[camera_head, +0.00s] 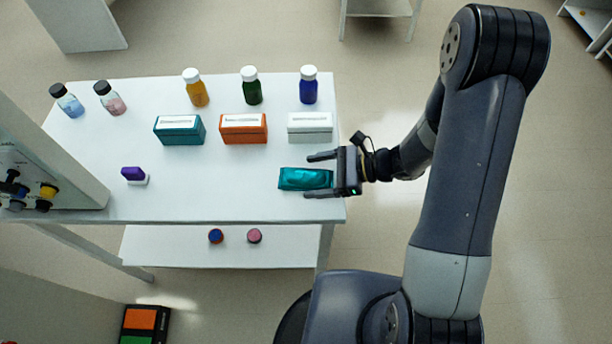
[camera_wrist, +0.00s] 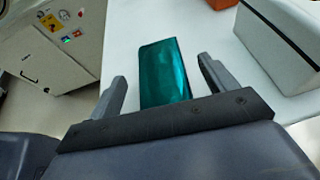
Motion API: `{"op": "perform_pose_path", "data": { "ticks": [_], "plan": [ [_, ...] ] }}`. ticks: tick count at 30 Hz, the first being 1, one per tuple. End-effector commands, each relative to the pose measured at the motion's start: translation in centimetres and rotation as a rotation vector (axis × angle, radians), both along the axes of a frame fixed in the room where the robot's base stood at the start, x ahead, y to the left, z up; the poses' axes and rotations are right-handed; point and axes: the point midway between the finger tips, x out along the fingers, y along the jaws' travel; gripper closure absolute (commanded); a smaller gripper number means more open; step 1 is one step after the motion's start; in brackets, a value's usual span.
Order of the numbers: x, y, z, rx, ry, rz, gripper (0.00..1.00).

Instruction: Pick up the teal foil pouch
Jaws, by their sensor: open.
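The teal foil pouch (camera_head: 304,178) lies flat near the right end of the white table, close to its front edge. My gripper (camera_head: 314,175) is open, reaching in from the right, with one finger on the far side of the pouch and one on the near side. In the wrist view the shiny pouch (camera_wrist: 164,72) lies between the two spread fingers of my gripper (camera_wrist: 165,82), with a gap on each side. The pouch's near end is hidden behind the gripper's dark crossbar.
A white box (camera_head: 310,128) stands just behind the pouch, beside orange (camera_head: 243,130) and teal (camera_head: 179,132) boxes. Several bottles stand farther back. A purple item (camera_head: 133,174) sits at the left. The table (camera_head: 220,185) is clear left of the pouch. A lower shelf (camera_head: 180,248) holds two small round items.

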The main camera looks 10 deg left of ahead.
Motion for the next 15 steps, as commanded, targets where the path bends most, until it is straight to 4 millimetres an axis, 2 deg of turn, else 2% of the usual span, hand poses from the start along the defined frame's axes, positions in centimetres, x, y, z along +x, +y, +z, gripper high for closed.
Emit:
{"op": "perform_pose_path", "data": {
  "ticks": [3, 6, 14, 15],
  "plan": [
    [-0.4, 1.5, -0.5, 0.000, 0.002, 0.005, 0.20],
    [-0.4, 2.2, -0.9, -0.001, 0.001, 0.002, 0.20],
    [-0.4, 2.4, -1.0, 0.000, -0.001, -0.001, 0.20],
    [-0.4, 2.4, -1.0, 0.000, -0.001, -0.001, 0.22]
  ]
}}
